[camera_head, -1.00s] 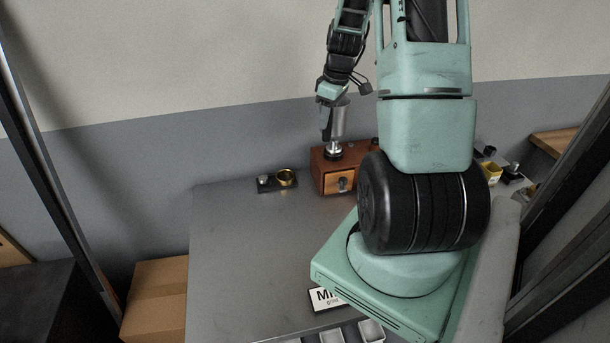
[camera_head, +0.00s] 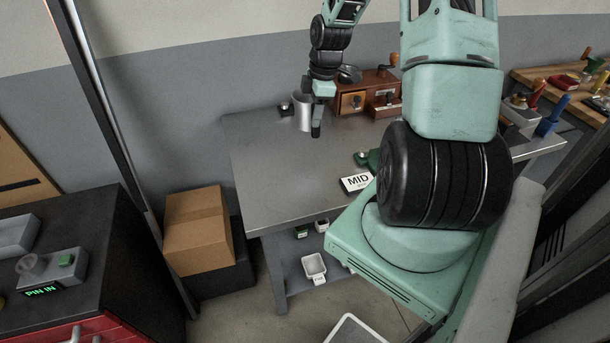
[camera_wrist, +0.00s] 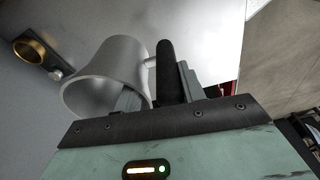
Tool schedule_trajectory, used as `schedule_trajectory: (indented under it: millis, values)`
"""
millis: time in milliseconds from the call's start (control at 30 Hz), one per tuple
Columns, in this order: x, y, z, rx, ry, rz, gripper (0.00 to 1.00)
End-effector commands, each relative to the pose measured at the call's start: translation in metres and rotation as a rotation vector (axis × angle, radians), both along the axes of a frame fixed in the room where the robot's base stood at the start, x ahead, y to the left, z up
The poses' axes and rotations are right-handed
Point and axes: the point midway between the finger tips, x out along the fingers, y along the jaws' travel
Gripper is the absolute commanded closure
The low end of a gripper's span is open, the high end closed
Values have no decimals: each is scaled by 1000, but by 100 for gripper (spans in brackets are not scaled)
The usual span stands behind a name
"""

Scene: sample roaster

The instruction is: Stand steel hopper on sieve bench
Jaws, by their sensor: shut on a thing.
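The steel hopper (camera_head: 303,112) is a grey metal cup with a wide mouth. My gripper (camera_head: 316,130) is shut on it, and the hopper shows just left of the fingers in the head view. In the wrist view the hopper (camera_wrist: 108,75) is tilted in the picture, its wide mouth toward the camera, and a dark finger of my gripper (camera_wrist: 168,72) is at its right side. The hopper appears to be above the grey metal bench (camera_head: 262,165); its exact gap to the top is unclear. No label names this bench as the sieve bench.
A brass ring on a dark base (camera_wrist: 32,50) shows in the wrist view. A wooden drawer box (camera_head: 352,100) stands at the bench's back. A "MID" sign (camera_head: 356,183) lies nearer. Cardboard boxes (camera_head: 198,228) and a dark cabinet (camera_head: 95,235) stand left. The bench's left front is clear.

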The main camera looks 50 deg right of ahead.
Motion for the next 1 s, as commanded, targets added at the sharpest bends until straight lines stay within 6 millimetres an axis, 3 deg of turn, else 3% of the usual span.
schedule_trajectory:
  millis: [700, 1000]
  values:
    - [2, 4, -93, 3, -2, 28, 95]
    - [2, 3, -103, 0, -4, 27, 95]
